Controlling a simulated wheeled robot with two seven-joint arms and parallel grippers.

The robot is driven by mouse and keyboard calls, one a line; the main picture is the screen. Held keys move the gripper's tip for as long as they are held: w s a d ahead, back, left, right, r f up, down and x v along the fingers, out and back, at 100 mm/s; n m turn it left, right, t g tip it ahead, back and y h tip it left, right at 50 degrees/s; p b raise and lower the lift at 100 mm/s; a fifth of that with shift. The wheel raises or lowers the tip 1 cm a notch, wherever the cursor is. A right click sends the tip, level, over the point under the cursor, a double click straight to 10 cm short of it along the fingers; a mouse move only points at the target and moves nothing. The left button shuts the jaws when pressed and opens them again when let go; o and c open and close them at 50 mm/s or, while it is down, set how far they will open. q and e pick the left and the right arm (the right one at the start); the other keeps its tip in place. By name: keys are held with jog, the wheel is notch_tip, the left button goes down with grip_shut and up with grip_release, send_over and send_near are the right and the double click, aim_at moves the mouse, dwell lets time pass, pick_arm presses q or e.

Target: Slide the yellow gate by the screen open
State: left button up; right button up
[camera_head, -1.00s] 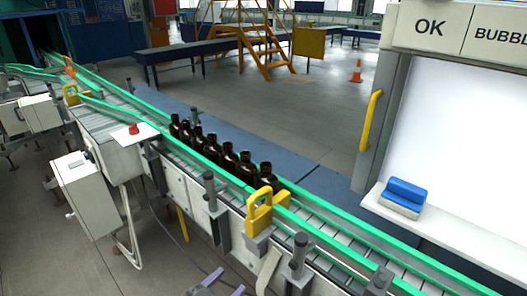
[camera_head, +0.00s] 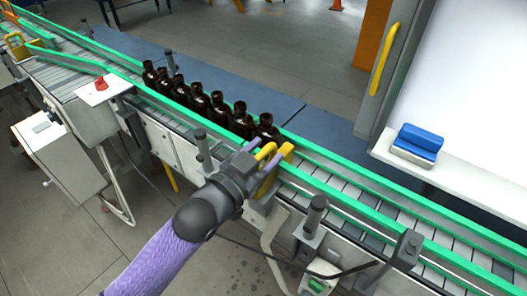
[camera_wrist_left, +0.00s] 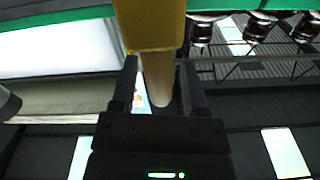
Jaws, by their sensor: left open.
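The yellow gate (camera_head: 285,154) stands across the near green rail of the conveyor, to the left of the white screen (camera_head: 478,85). The fingers are apart, with a gap beside the bar. My right gripper is not in view.
Several amber bottles (camera_head: 217,106) stand in a row on the conveyor, just left of the gate. A second yellow gate (camera_head: 17,44) is at the far left. A blue and white block (camera_head: 416,143) lies on the ledge below the screen. Grey posts (camera_head: 314,214) line the near rail.

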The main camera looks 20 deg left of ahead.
pick_arm(q)
jog(key=shift+w, duration=0.15)
grip_shut()
dwell(1.4)
